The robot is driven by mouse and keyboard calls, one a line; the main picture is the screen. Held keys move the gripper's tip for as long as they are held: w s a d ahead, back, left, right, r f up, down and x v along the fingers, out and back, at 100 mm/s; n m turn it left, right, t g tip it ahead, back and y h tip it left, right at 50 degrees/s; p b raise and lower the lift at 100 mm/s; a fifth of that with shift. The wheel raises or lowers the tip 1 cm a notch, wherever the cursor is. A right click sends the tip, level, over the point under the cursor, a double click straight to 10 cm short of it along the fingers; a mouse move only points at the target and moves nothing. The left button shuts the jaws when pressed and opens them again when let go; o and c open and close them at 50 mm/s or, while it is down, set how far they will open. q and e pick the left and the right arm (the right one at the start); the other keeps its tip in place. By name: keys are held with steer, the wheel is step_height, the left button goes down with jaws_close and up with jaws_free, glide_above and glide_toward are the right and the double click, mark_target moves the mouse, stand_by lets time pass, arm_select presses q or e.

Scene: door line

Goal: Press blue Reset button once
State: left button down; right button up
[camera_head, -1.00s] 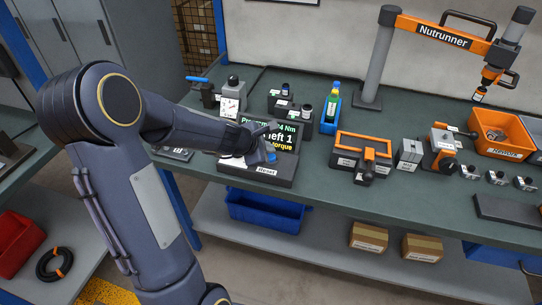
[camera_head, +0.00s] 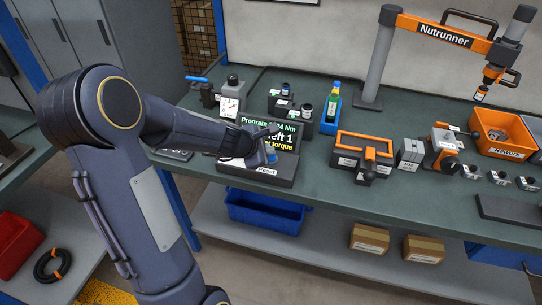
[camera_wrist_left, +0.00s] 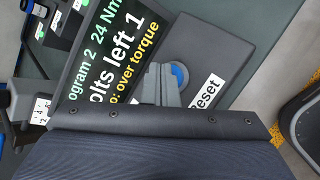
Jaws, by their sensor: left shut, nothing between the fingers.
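The blue Reset button (camera_wrist_left: 181,74) sits on the dark sloped base of the display unit, beside a white "Reset" label (camera_wrist_left: 207,97). In the wrist view, my left gripper (camera_wrist_left: 163,72) is shut and empty, its grey fingertips just left of the button and covering part of it. Whether they touch it or hover above it I cannot tell. In the head view, my left gripper (camera_head: 270,146) is over the unit's base, in front of the screen (camera_head: 287,135), and mostly hides the button. The screen reads "Bolts left 1" and "over torque". My right gripper is not in view.
The unit stands near the front edge of the green workbench (camera_head: 330,180). Behind it are a dial gauge (camera_head: 230,105) and a blue holder with a bottle (camera_head: 331,108). An orange-framed tool holder (camera_head: 365,150) stands to the right. A nutrunner arm (camera_head: 440,32) overhangs the bench.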

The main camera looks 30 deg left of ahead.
arm_select(q)
steer(key=shift+f, duration=0.3)
steer(key=shift+r, duration=0.1)
stand_by(0.3)
steer(key=shift+r+p, duration=0.65)
steer(key=shift+r, duration=0.2)
step_height(320, 180, up, 5)
steer(key=p, duration=0.5)
steer(key=shift+r, duration=0.1)
stand_by(0.3)
